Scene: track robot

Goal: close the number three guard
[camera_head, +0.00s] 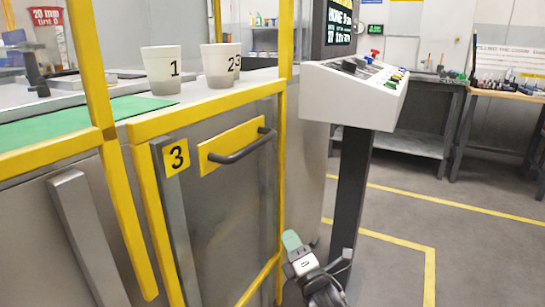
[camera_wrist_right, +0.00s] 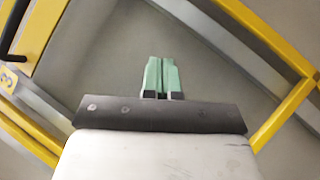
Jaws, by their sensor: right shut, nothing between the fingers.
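The number three guard (camera_head: 225,205) is a yellow-framed panel with a yellow "3" label (camera_head: 176,157) at its upper left. A dark bar handle (camera_head: 242,147) sits on a yellow plate near its top. I cannot tell whether the guard is fully shut. My right gripper (camera_head: 291,240), with green fingertips, is low by the guard's right edge, below the handle and apart from it. In the right wrist view its green fingers (camera_wrist_right: 161,76) are together and empty, with the panel behind; part of the handle (camera_wrist_right: 12,28) shows at the left edge. My left gripper is not in view.
A control pedestal (camera_head: 352,95) with coloured buttons stands just right of the guard, close to my right arm. Numbered cups (camera_head: 162,70) stand behind the guard's top rail, by a green mat (camera_head: 90,122). Workbenches (camera_head: 508,93) line the back. Open floor lies at right.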

